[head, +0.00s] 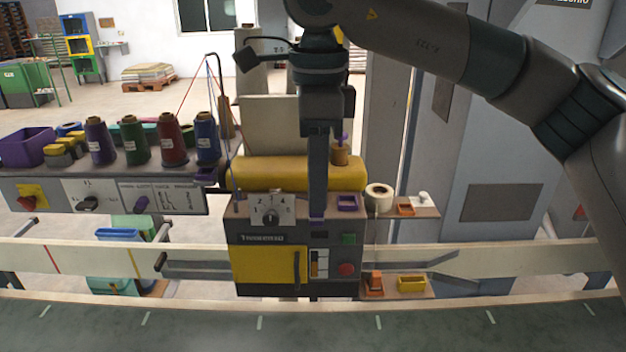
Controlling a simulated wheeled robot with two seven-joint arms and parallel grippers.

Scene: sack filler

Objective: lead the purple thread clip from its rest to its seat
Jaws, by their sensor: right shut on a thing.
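My right gripper (317,216) points straight down in front of the sewing machine's yellow-topped head (270,172). Another purple block (207,175) is at the right end of the spool shelf. I cannot tell which of these is the rest or the seat. My left gripper is not in view.
Purple, green, red and blue thread spools (131,142) stand on the shelf at left, with threads rising to a guide. A dial (271,210) is left of the gripper. A conveyor rail (90,260) crosses in front.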

